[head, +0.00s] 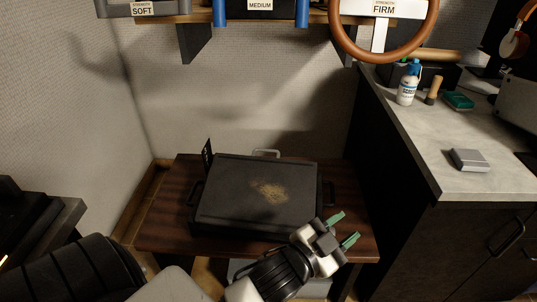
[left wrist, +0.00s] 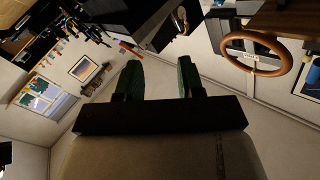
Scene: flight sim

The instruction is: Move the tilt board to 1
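The tilt board (head: 235,190) is a dark flat panel with a tan worn patch near its middle. It rests on a small brown wooden table (head: 160,233). A small upright black plate with marks (head: 207,155) stands at its back left; the marks are too small to read. Dark handles show at its left and right sides. My left gripper (head: 344,229) is open and empty near the board's front right corner, over the table's front edge. Its green fingers stand apart in the left wrist view (left wrist: 159,78). The board is out of the left wrist view. My right gripper is not in view.
A shelf above holds items labelled SOFT, MEDIUM and FIRM, with a brown steering wheel (head: 383,58) at FIRM. A counter (head: 425,150) on the right carries a white bottle (head: 408,86) and a grey box (head: 469,160). A wall closes the back.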

